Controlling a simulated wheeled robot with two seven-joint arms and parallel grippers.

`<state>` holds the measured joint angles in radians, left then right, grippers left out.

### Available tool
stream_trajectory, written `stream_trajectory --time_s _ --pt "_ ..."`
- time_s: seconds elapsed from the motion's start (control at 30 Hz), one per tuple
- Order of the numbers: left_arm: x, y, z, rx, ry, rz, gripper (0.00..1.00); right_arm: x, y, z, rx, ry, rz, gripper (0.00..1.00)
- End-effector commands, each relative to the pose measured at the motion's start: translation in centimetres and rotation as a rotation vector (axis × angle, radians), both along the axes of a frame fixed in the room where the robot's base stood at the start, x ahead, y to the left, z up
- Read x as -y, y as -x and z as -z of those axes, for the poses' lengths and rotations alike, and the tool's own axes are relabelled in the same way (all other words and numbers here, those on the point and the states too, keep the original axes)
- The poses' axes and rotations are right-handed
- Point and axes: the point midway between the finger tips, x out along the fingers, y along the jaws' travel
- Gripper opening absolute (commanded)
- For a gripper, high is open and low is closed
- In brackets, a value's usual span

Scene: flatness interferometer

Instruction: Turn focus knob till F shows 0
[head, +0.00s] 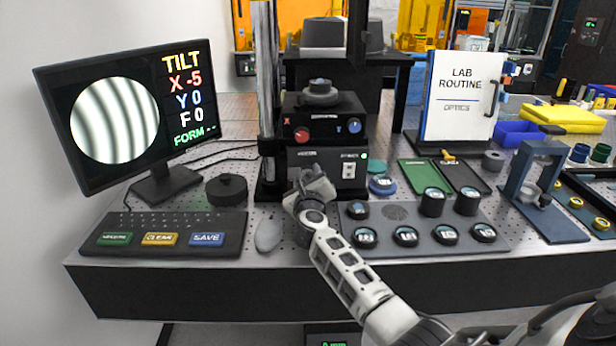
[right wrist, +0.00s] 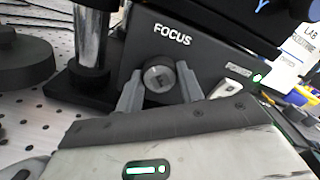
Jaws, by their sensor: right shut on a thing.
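The monitor (head: 133,112) at the left of the head view shows striped fringes and reads X -5, Y 0, F 0, with FORM and dashes below. The focus knob (right wrist: 159,78) is a round grey knob under the FOCUS label in the right wrist view. My right gripper (right wrist: 159,92) is at the front of the black instrument base (head: 328,165), its fingers on both sides of the knob and shut on it. In the head view the gripper (head: 312,180) hides the knob. My left gripper is not in view.
A red X knob (head: 301,135) and a blue Y knob (head: 354,126) sit above. The keyboard (head: 168,232) and mouse (head: 269,235) lie to the left. A tray of round optics (head: 420,240) lies close to the right of my right arm.

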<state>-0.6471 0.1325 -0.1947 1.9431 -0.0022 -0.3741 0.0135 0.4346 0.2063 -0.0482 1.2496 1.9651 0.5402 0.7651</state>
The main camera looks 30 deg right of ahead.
Motion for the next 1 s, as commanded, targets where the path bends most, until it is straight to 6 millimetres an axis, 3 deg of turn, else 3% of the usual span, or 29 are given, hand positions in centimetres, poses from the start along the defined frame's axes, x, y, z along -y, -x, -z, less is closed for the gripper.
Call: stream_trajectory --time_s 0.07,0.1,0.17,0.57,0.77,1.0 --pt "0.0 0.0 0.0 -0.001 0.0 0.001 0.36 -0.1 0.0 0.3 -0.004 -0.001 -0.001 0.15" --pt "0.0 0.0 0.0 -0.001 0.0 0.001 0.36 -0.1 0.1 0.3 -0.004 -0.001 -0.001 0.46" --pt "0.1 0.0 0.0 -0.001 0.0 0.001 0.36 -0.1 0.1 0.3 -0.004 -0.001 -0.001 0.59" --pt "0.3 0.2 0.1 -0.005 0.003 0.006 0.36 -0.5 0.6 0.1 -0.001 -0.002 -0.001 0.59" --pt "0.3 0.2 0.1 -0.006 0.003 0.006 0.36 -2.3 3.6 0.3 -0.002 -0.005 -0.002 0.59" --pt "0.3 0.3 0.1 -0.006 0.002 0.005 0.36 -5.4 8.7 0.3 -0.003 -0.004 -0.002 0.59"
